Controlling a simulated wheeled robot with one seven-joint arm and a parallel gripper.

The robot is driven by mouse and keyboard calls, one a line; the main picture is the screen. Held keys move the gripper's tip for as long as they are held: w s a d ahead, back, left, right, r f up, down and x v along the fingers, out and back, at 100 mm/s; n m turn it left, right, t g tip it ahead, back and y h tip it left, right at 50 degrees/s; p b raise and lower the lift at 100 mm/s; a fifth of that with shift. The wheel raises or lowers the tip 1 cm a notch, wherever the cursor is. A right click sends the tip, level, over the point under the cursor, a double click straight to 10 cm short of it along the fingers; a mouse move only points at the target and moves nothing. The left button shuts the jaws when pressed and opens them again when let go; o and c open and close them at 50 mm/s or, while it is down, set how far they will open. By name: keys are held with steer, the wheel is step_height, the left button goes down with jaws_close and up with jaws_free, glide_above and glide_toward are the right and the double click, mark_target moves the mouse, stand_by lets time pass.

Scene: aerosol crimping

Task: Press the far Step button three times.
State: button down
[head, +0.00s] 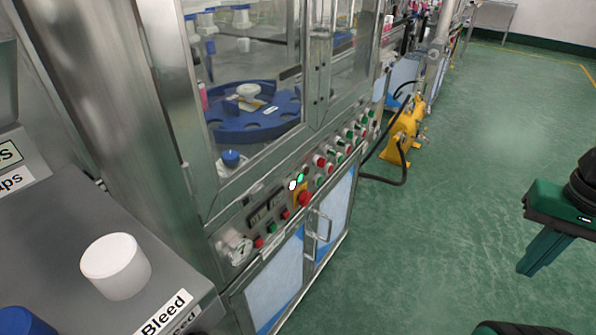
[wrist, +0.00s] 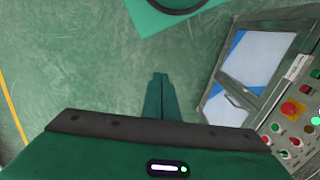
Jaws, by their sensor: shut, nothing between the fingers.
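The control panel (head: 270,222) runs along the front of the steel machine in the head view, with a row of red and green buttons. The far buttons (head: 350,132) sit toward the machine's far end. Their labels are too small to read, so I cannot tell which is the far Step button. My gripper (head: 528,268) is green and shut, its fingers pointing down over the floor, well to the right of the panel and apart from it. In the wrist view its closed fingers (wrist: 158,78) are empty, and part of the panel shows at the right edge.
A red emergency stop (head: 304,198) on a yellow plate sticks out of the panel. Door handles (head: 320,228) project below it. A yellow pump (head: 404,130) with a black hose stands beyond. A white cap (head: 115,265) is at the near left. Green floor between gripper and machine is clear.

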steer(key=shift+w+f, duration=0.25)
steer(key=shift+w, duration=0.35)
stand_by(1.6)
steer(key=w+a+f+n+t+y, duration=0.25)
steer(key=w+a+f+n, duration=0.2)
steer(key=w, duration=0.75)
steer(key=w+a+f+n+t+y, duration=0.1)
steer(key=w+a+f+n+t, duration=0.4)
steer(key=w, duration=0.8)
steer(key=w+a+f+n+t+y, duration=0.1)
steer(key=w+a+f+n+t, duration=0.15)
steer(key=w+a+n, duration=0.65)
steer(key=w+d+f+m+t+h, duration=0.1)
steer(key=w+d+f+m+t, duration=0.1)
steer(key=w, duration=0.3)
steer(key=w+d+f+m+t+h, duration=0.1)
steer(key=w+d+f+m+t, duration=0.1)
steer(key=w, duration=0.3)
steer(key=shift+w+d+f+t, duration=0.35)
steer(key=shift+d+f, duration=0.3)
steer(key=shift+f, duration=0.25)
